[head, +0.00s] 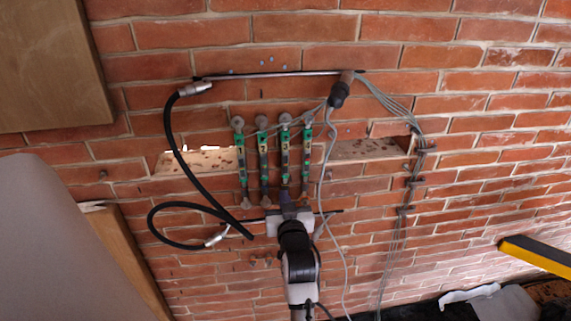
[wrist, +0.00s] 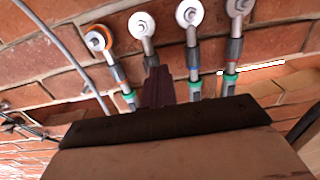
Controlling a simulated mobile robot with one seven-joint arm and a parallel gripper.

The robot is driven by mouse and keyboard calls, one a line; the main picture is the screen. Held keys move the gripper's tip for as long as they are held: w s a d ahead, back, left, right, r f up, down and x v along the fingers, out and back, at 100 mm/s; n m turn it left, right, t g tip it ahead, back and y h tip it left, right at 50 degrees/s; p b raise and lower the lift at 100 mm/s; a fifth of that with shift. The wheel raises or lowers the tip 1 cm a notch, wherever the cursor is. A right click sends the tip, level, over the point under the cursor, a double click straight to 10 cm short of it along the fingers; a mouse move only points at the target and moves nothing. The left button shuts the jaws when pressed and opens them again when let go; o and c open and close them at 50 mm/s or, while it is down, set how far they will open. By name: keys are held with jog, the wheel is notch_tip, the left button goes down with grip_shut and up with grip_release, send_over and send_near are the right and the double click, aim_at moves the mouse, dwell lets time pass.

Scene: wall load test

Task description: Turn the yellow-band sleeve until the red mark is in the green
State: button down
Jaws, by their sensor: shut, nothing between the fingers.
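Four green-and-grey rods hang side by side on the brick wall in the head view: the first rod (head: 241,155), second rod (head: 263,155), third rod (head: 284,155) and fourth rod (head: 306,155). I cannot tell which has the yellow-band sleeve; the red mark and green zone are too small to make out. My gripper (head: 287,198) is shut and empty at the third rod's lower end; contact is unclear. In the wrist view my gripper's dark fingers (wrist: 158,88) cover part of the second rod from the left (wrist: 149,52). The leftmost eye end (wrist: 98,40) has an orange ring.
A dark horizontal bar (head: 280,75) crosses above the rods. A black hose (head: 172,140) loops at the left, and grey cables (head: 398,250) hang at the right. A wooden panel (head: 50,65) is at upper left; a yellow-and-black beam (head: 535,255) is at right.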

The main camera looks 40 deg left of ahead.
jog(key=shift+w+d, duration=0.1)
jog(key=shift+w, duration=0.05)
jog(key=shift+w+d, duration=0.2)
jog(key=shift+w, duration=0.15)
jog(key=shift+w+a, duration=0.25)
jog(key=shift+a, duration=0.1)
dwell(0.7)
jog(key=shift+s, duration=0.2)
dwell(0.4)
jog(key=shift+s+d, duration=0.25)
jog(key=shift+d, duration=0.05)
jog(key=v, duration=0.7)
jog(key=shift+b, duration=0.35)
dwell(0.5)
